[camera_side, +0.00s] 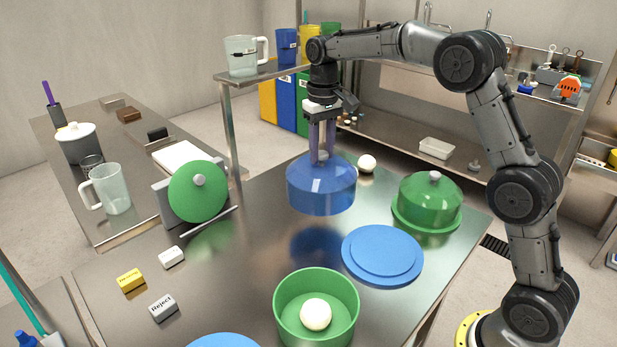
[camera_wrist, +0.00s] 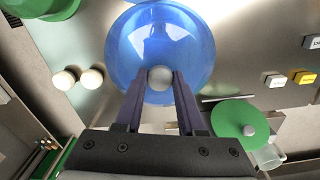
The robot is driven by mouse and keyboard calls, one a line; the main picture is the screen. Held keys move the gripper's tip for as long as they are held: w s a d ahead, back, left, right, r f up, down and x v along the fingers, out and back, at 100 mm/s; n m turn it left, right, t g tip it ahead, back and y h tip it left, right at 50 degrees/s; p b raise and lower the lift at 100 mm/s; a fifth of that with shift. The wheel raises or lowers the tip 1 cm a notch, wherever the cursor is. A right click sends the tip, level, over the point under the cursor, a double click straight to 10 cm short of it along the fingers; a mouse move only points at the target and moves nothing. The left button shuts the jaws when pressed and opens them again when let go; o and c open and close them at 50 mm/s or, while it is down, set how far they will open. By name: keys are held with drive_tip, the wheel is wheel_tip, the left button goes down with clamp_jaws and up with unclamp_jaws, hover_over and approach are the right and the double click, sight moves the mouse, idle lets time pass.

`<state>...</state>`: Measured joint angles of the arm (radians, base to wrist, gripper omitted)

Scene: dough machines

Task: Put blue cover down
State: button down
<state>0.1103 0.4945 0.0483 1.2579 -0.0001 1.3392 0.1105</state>
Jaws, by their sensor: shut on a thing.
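The blue cover (camera_side: 320,188) is a glossy translucent dome with a grey knob on top. My gripper (camera_side: 322,152) points down and is shut on its knob. The cover hangs level above the steel table, with its dark reflection on the surface below it. In the wrist view the blue cover (camera_wrist: 160,50) lies below my gripper (camera_wrist: 160,78), with the knob between the fingertips. A flat blue base (camera_side: 382,254) with a raised disc lies on the table to the right and nearer the side camera. Nothing stands on that base.
A green domed cover (camera_side: 428,200) stands on the right. A green bowl (camera_side: 316,308) holds a white ball. A green lid (camera_side: 198,191) stands upright at left. Small yellow (camera_side: 130,280) and white blocks lie at front left. A white ball (camera_side: 367,163) lies behind the blue cover.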

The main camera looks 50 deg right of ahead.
sight(309, 162)
drive_tip(key=w+f, duration=0.1)
drive_tip(key=f, duration=0.1)
drive_tip(key=w+f, duration=0.1)
drive_tip(key=w, duration=0.1)
drive_tip(key=w+f, duration=0.1)
drive_tip(key=f, duration=0.1)
drive_tip(key=shift+w+d+f, duration=0.25)
drive_tip(key=shift+f, duration=0.05)
drive_tip(key=shift+w+f, duration=0.1)
drive_tip(key=shift+f, duration=1.5)
drive_tip(key=c, duration=0.5)
unclamp_jaws()
drive_tip(key=shift+f, duration=0.15)
wheel_tip(309, 162, up, 11)
drive_tip(key=shift+r, duration=0.75)
